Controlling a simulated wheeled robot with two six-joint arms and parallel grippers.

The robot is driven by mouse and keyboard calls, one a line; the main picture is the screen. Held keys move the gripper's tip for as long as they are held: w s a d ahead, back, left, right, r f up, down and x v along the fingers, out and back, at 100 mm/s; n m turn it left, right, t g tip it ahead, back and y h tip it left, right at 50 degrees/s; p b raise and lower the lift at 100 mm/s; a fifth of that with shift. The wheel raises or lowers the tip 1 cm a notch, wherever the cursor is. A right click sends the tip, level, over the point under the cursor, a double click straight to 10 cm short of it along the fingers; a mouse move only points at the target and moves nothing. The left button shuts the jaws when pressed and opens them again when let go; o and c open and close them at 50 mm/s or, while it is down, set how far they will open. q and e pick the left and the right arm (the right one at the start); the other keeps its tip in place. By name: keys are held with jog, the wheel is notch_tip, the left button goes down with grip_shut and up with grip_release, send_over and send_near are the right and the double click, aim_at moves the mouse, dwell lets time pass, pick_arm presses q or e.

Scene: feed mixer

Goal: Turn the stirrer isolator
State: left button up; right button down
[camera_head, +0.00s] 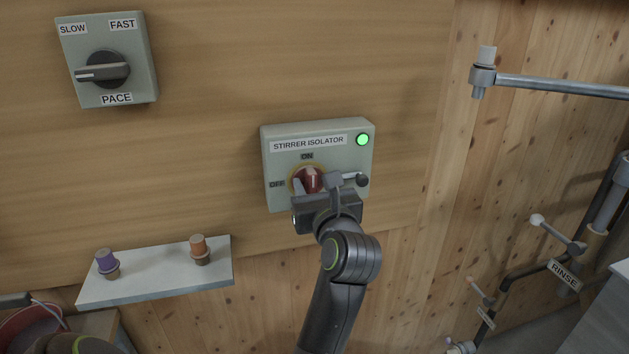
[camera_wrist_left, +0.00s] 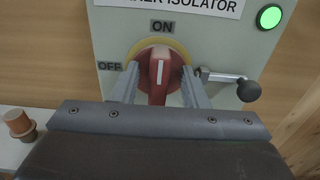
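The stirrer isolator (camera_head: 276,160) is a pale grey-green box on the wooden wall, with a lit green lamp (camera_head: 362,140). Its red rotary handle (camera_wrist_left: 158,75) sits on a yellow ring, with its white line upright toward ON; OFF is at the left. My left gripper (camera_head: 318,184) is at the handle. In the left wrist view, its two fingers (camera_wrist_left: 159,88) stand apart on either side of the handle, with gaps visible. The handle's lower end is partly hidden behind the gripper body. My right gripper is not in view.
A small metal lever with a black ball (camera_wrist_left: 248,91) sticks out close to the right of the handle. A PACE switch (camera_head: 107,70) is at upper left. A shelf (camera_head: 150,287) holds purple and orange plugs. Pipes and a RINSE valve (camera_head: 565,274) are at right.

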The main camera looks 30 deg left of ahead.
pick_arm(q)
jog(key=shift+s+d+r, duration=0.1)
jog(key=shift+s, duration=0.1)
jog(key=shift+c, duration=1.1)
grip_shut()
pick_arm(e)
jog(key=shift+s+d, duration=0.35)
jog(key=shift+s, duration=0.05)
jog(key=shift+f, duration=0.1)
